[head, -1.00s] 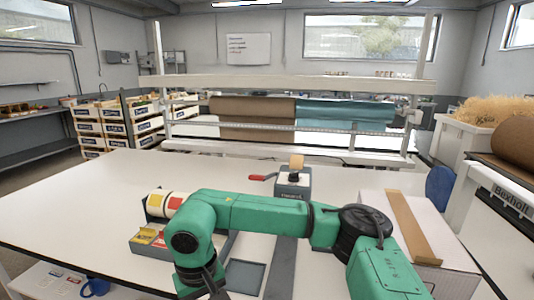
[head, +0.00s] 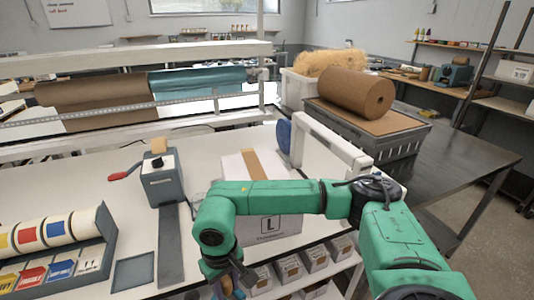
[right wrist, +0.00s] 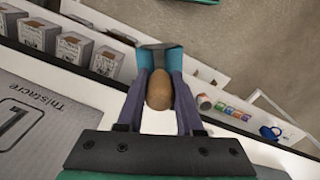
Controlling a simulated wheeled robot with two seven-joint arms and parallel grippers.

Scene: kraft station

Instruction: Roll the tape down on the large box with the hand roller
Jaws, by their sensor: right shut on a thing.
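The large box (head: 285,228) is white with a printed L. It stands on the table's right part, partly hidden by my right arm. A brown tape strip (head: 252,163) runs along its top; its near end is hidden. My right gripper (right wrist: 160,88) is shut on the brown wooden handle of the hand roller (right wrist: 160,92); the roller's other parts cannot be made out. In the head view this gripper hangs low by the table's front edge, left of and nearer than the box. The box also shows at the left of the right wrist view (right wrist: 40,120). My left gripper is out of view.
A grey tape dispenser (head: 165,185) with a red handle stands left of the box, and a rack of label rolls (head: 60,255) at far left. A blue disc (head: 284,136) stands behind the box. Small cartons (head: 315,258) line a shelf below the table's edge.

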